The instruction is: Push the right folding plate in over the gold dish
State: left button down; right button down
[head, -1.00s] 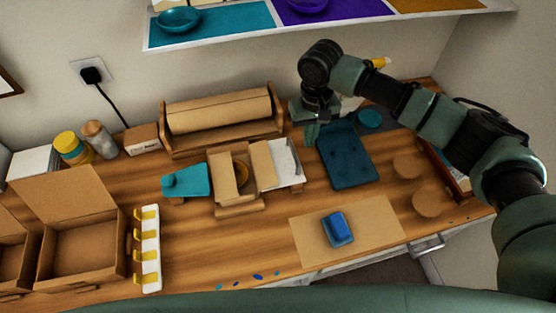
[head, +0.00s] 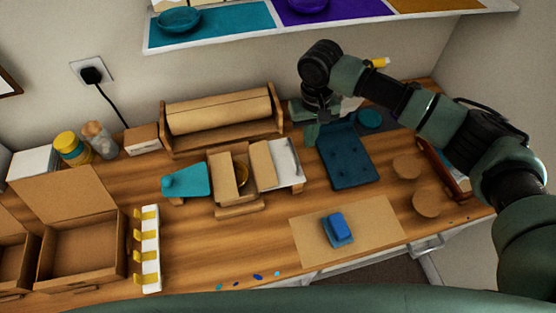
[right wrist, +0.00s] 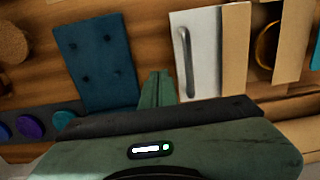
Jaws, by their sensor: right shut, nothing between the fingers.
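The gold dish (head: 242,172) sits between two tan cardboard flaps in the middle of the table, partly hidden by them. It also shows in the right wrist view (right wrist: 267,46). A white plate (head: 287,165) with a grey handle, seemingly the right folding plate, lies flat beside the right flap (head: 262,164); the wrist view shows this plate (right wrist: 205,60) clearly. My right gripper (head: 311,138) is shut and empty, just right of and behind the white plate. Its fingertips (right wrist: 157,76) appear a small gap away from the plate's edge. My left gripper is not in view.
A teal plate with a knob (head: 187,181) lies left of the flaps. A dark blue pad (head: 346,160) lies close right of my gripper. A cardboard roll in a holder (head: 220,115) stands behind. A blue block (head: 337,229) sits on a tan mat in front.

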jog(key=shift+f, duration=0.1)
dwell(0.6)
notch_tip(320, 180, down, 4)
jog(key=shift+r, duration=0.1)
dwell(0.5)
